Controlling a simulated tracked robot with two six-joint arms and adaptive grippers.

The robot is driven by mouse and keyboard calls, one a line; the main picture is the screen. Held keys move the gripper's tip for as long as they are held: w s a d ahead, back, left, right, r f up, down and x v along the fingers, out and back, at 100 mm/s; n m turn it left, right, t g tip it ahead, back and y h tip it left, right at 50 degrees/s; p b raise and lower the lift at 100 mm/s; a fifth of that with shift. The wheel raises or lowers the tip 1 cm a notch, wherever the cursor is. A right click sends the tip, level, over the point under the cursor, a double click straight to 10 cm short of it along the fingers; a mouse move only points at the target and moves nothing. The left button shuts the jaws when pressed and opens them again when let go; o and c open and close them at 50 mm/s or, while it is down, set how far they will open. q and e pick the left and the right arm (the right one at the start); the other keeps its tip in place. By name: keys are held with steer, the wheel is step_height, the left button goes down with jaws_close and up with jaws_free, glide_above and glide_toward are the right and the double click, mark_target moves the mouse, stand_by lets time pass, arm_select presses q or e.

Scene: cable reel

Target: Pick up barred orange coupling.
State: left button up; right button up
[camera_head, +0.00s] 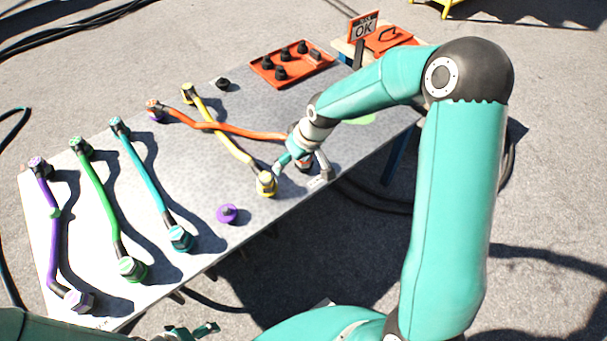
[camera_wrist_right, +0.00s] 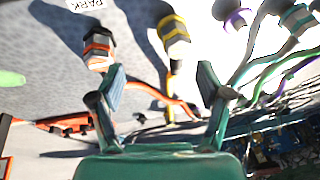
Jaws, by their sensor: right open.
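An orange cable (camera_head: 230,130) lies across the yellow one on the grey table. Its near orange coupling (camera_head: 304,164) is mostly hidden by my right gripper. In the right wrist view this coupling (camera_wrist_right: 98,48), with orange, white and dark bands, shows just beyond the left fingertip, not clearly between the fingers. My right gripper (camera_head: 302,170) is open, with its fingers (camera_wrist_right: 161,74) spread apart over the table's near edge. The cable's other orange end (camera_head: 153,106) lies farther left. My left gripper (camera_head: 194,331) is partly visible at the bottom edge; its opening is unclear.
The yellow coupling (camera_head: 266,183) lies close left of my right gripper. A purple round part (camera_head: 227,214) lies nearer the front edge. Teal, green and purple cables lie to the left. An orange tray (camera_head: 265,72) with several black knobs stands at the back.

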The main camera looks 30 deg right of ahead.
steer(key=w+d+r+t+h+b, duration=0.15)
steer(key=d+r+b, duration=0.3)
steer(key=d, duration=0.45)
steer(key=shift+g, duration=0.35)
steer(key=b+x, duration=0.3)
steer(key=x, duration=0.8)
steer(key=shift+f, duration=0.1)
steer(key=b+x, duration=0.2)
steer(key=x, duration=0.2)
steer(key=shift+d+f, duration=0.1)
steer(key=shift+d, duration=0.05)
steer(key=shift+w+f, duration=0.2)
steer(key=shift+f, duration=0.25)
arm_select(q)
step_height(320, 180, down, 12)
steer(key=shift+f, duration=0.15)
arm_select(e)
steer(key=shift+r, duration=0.1)
steer(key=c, duration=1.4)
